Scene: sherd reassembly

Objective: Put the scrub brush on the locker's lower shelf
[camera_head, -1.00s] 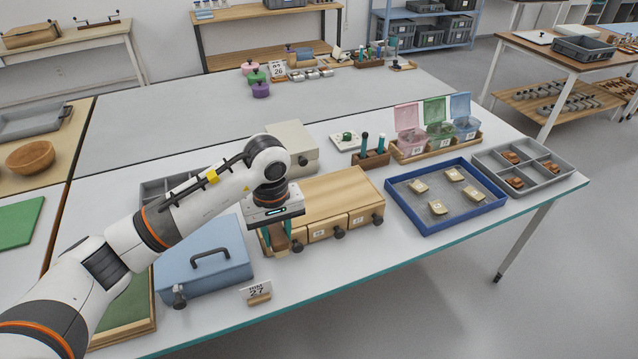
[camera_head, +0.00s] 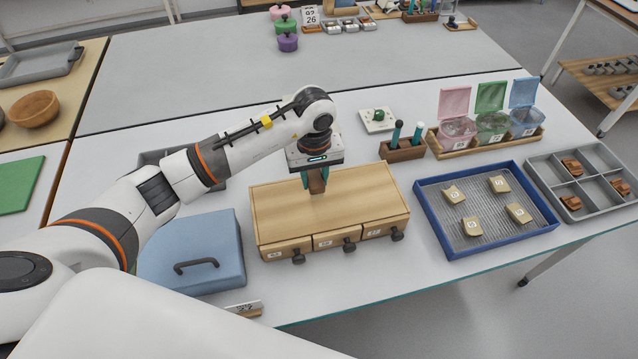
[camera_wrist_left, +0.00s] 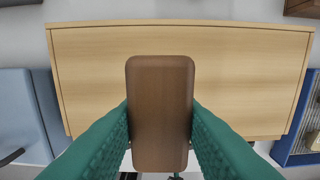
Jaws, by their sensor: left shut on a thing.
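The scrub brush shows as a brown wooden block (camera_wrist_left: 160,112) with rounded corners; no bristles are visible. My left gripper (camera_head: 317,180) is shut on it, with teal fingers on its two sides, and points down over the wooden drawer chest (camera_head: 280,205). The brush (camera_head: 318,187) appears to be above the chest top; I cannot tell the gap exactly. I cannot make out a locker with shelves in either view. My right gripper is not in view.
A blue box with a handle (camera_head: 195,240) stands left of the chest. A marker holder (camera_head: 402,152), a blue-rimmed tray (camera_head: 430,215) and a grey divided tray (camera_head: 590,205) lie to the right. The far tabletop is mostly clear.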

